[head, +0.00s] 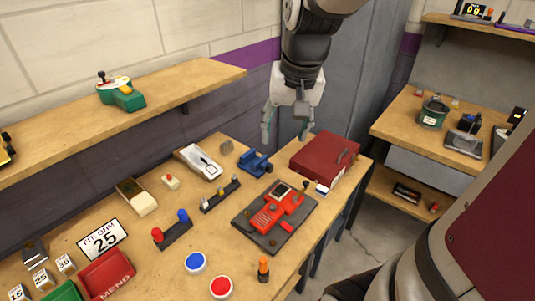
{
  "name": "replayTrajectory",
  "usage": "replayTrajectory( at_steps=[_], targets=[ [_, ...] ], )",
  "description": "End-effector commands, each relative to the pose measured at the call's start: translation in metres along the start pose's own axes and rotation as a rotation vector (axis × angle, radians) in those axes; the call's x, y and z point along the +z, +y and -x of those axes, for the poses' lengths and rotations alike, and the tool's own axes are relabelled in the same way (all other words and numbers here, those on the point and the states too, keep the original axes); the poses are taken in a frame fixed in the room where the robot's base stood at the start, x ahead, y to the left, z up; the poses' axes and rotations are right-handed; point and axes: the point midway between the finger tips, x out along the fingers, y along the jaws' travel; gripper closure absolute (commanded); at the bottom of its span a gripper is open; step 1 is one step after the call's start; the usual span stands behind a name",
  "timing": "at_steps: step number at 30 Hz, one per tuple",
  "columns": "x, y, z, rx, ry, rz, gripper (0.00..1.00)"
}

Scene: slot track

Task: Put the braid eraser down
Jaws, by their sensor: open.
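I cannot say for sure which piece is the braid eraser. A small grey-brown block (227,147) lies on the bench left of the gripper, apart from it. A small cream piece with a red top (170,181) lies farther left, beside a cream block in a wooden tray (137,196).
A red slot car (277,211) sits on a dark plate at the right. Left of it are a rack of small tools (220,196) and a red-and-blue post stand (172,231). A wall shelf (185,88) overhangs the back left. Bare bench shows around the tools.

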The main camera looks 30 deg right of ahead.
Motion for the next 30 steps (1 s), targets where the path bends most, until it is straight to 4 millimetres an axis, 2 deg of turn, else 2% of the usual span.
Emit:
replayTrajectory(
  at_steps=[1,6,9,13,18,30],
  targets=[
    [0.016,-0.009,0.015,-0.015,0.025,0.061,0.47],
    [0.070,-0.025,0.049,-0.048,0.092,0.265,0.47],
    [0.098,-0.029,0.062,-0.063,0.130,0.368,0.47],
    [0.125,-0.028,0.070,-0.073,0.166,0.468,0.47],
    [0.141,-0.027,0.073,-0.078,0.189,0.527,0.47],
    [0.142,-0.026,0.073,-0.078,0.190,0.532,0.47]
  ],
)
